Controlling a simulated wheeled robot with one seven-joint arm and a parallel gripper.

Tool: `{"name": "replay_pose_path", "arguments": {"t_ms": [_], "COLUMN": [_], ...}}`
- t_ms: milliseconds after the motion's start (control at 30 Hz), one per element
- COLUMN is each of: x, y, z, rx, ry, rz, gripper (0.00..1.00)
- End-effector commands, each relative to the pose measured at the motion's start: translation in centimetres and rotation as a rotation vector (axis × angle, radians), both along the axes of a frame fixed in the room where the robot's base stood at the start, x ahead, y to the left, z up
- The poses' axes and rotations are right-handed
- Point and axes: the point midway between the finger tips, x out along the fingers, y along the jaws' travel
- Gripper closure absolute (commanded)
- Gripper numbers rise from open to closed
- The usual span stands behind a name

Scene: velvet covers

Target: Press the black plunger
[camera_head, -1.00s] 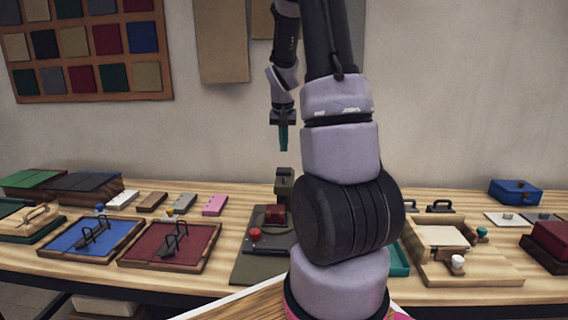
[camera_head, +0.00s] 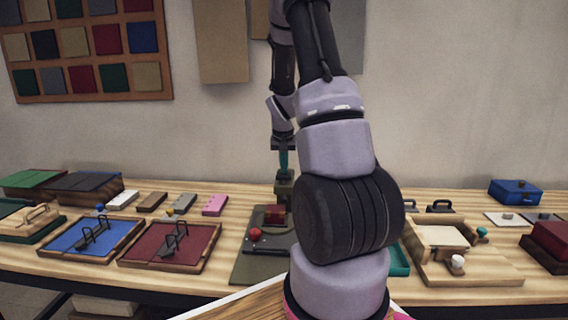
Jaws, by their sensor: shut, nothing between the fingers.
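A small press (camera_head: 250,272) with a dark grey-green base stands on the table, partly hidden on its right by my arm. Its upright head (camera_head: 284,190) rises at the back, and a dark piece on top of it, which looks like the black plunger (camera_head: 285,178), is small and hard to make out. My gripper (camera_head: 284,170) points straight down with its teal fingers shut and empty. The fingertips are right over the top of the head; I cannot tell whether they touch it. A red block (camera_head: 275,214) sits below the head, and a red knob (camera_head: 255,233) is in front of it.
A red-lined tray (camera_head: 150,250) and a blue-lined tray (camera_head: 70,240), each with a black handle piece, lie to the left. A pink block (camera_head: 215,205) and other small blocks lie behind them. A wooden fixture (camera_head: 470,272) and a blue box (camera_head: 515,192) stand right.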

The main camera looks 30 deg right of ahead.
Motion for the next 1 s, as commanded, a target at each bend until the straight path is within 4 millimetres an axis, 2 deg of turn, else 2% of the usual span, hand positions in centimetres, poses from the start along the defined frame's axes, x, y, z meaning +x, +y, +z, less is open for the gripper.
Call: {"name": "replay_pose_path", "arguments": {"t_ms": [33, 167, 567, 667, 833, 1000], "x": [-0.1, -0.1, -0.2, 0.0, 0.6, -0.4], "y": [0.0, 0.0, 0.1, 0.0, -0.2, 0.6], "z": [-1.0, -1.9, -1.8, -0.7, 3.2, 7.2], "rx": [0.001, 0.001, 0.003, 0.002, -0.003, -0.002], "ry": [0.005, 0.002, 0.008, 0.004, -0.011, -0.013], "rz": [-0.001, -0.001, -0.001, -0.001, -0.001, 0.0], "gripper": [1.0, 1.0, 1.0, 1.0, 1.0, 1.0]}}
